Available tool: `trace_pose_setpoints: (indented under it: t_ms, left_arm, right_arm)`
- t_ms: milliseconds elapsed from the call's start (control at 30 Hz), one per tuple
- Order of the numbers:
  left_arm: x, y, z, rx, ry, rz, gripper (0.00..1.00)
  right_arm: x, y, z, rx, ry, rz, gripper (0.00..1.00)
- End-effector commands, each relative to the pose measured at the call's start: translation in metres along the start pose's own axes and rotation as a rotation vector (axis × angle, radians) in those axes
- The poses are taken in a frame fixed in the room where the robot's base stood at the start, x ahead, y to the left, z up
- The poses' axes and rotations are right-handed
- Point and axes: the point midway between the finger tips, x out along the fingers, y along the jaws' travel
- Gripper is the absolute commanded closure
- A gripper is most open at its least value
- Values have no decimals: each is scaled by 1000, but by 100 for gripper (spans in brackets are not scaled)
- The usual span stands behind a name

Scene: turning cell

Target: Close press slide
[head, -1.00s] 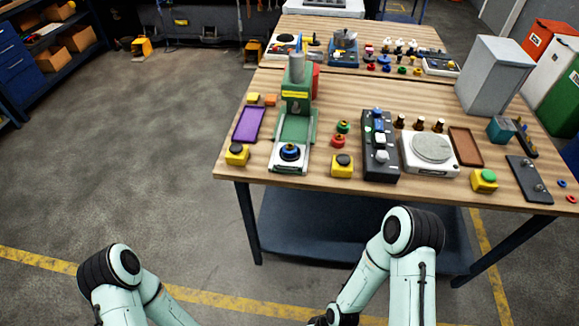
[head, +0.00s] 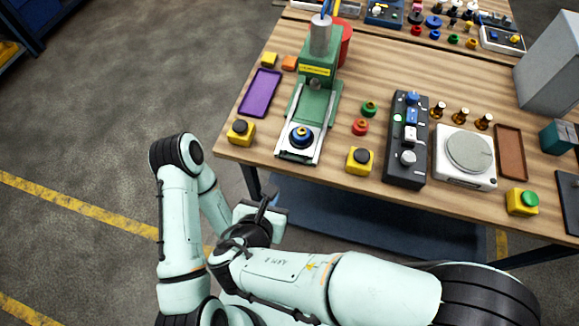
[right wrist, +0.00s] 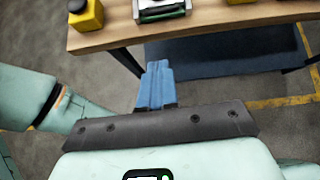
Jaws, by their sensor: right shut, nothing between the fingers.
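The green press (head: 318,75) stands on the near left part of the wooden table. Its pale slide (head: 301,150) is pulled out toward the table's front edge, with a round blue and black part (head: 302,136) on it. The end of the slide also shows at the top of the right wrist view (right wrist: 160,12). My right gripper (right wrist: 157,70) is shut and empty, in front of and below the table edge. In the head view it (head: 265,205) is apart from the slide. My left arm shows at the left, but its gripper is not visible.
Yellow button boxes stand left (head: 240,132) and right (head: 360,160) of the slide. A purple tray (head: 261,93) lies left of the press. Red (head: 360,127) and green (head: 369,108) round parts and a black control box (head: 406,140) are to the right. The table's front edge lies between gripper and slide.

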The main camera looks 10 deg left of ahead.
Motion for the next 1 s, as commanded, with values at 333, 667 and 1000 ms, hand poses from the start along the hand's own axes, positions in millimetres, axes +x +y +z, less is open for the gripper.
trace_pose_setpoints:
  t_ms: [333,667,1000]
  left_arm:
    - [7,-4,3,-2,-5,-2,57]
    - [-1,0,0,0,0,0,57]
    - [-5,2,-2,1,3,1,57]
  right_arm:
    - [63,-1,-3,1,6,-7,100]
    - [113,-2,19,4,3,-4,100]
    - [124,-1,29,2,6,-2,100]
